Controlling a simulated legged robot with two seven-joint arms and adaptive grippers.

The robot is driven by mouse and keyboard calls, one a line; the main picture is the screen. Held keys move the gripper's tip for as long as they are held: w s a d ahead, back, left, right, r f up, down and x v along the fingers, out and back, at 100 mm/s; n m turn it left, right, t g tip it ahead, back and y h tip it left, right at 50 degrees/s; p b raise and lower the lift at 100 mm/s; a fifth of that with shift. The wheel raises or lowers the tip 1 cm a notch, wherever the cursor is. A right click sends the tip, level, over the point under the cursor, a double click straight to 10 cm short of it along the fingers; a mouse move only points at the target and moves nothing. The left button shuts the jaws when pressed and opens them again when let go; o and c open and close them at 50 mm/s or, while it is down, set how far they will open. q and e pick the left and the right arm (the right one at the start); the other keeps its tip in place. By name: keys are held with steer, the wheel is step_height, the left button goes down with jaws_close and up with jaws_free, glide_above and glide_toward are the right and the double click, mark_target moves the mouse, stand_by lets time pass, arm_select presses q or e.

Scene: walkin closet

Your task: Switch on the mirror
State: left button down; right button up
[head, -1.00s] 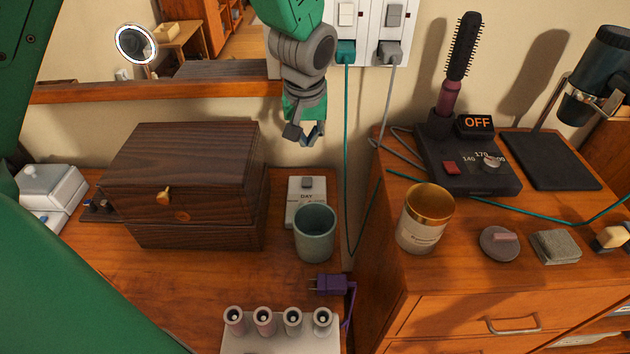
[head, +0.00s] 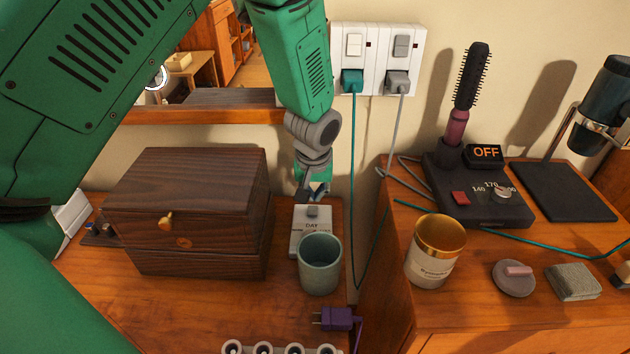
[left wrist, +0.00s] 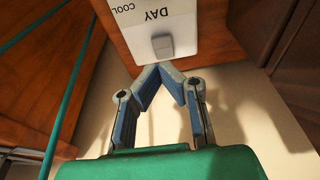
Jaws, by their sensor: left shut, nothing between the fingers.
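A small white box (head: 310,243) marked DAY, with a grey button or slider (head: 312,211) near its back end, lies on the wooden desk. My left gripper (head: 318,193) is shut and empty, just behind and above this control. In the left wrist view the fingertips (left wrist: 172,70) meet right beside the grey control (left wrist: 162,46); I cannot tell whether they touch it. A round mirror with a pale rim (head: 156,77) shows at upper left, mostly hidden by my arm. My right gripper is not in view.
A grey-green cup (head: 320,265) stands in front of the white box. A dark wooden box (head: 187,222) is to its left. Wall sockets (head: 376,62) hold teal and grey plugs, with cords hanging behind. A candle jar (head: 435,252) stands on the cabinet at right.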

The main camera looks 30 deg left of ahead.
mark_target(313, 214)
arm_select(q)
steer(key=f, duration=0.4)
steer(key=shift+s+a+f, duration=0.2)
steer(key=shift+a+f, duration=0.05)
steer(key=shift+f, duration=0.1)
steer(key=shift+d, duration=0.2)
steer(key=shift+s+f, duration=0.1)
steer(key=shift+f, duration=0.15)
steer(key=shift+r, duration=0.15)
steer(key=shift+r+p, duration=0.7)
steer(key=shift+p, duration=0.1)
